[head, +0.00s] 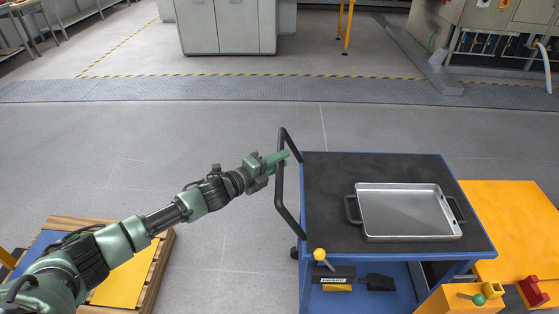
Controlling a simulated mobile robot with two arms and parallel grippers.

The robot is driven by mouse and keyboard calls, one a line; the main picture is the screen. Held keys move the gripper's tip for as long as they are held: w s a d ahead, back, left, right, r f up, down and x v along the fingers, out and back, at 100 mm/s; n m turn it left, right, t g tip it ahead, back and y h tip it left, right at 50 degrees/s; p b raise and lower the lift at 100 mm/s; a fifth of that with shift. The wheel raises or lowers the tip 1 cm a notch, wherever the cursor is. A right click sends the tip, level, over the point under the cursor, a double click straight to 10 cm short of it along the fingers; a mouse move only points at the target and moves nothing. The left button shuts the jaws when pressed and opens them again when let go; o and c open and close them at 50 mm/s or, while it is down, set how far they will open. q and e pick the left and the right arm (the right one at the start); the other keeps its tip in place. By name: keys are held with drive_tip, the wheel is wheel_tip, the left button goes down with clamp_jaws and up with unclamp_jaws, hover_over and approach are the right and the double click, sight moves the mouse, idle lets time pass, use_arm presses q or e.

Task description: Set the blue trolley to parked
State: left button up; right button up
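The blue trolley (398,277) stands at the right, with a dark top and a black push handle (280,190) on its left side. My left gripper (283,157) reaches in from the left to the upper part of this handle. Its green fingers overlap the bar in the picture; I cannot tell whether they are closed around it. A small lever with a yellow knob (320,254) sits at the trolley's near left corner. My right gripper is not in view.
A metal tray (405,212) with black handles lies on the trolley top. A yellow platform (515,225) with a red fitting (533,292) adjoins at the right. A pallet (160,262) lies lower left. Floor beyond the trolley is clear.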

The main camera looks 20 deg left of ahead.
use_arm(q)
clamp_jaws()
idle(1.2)
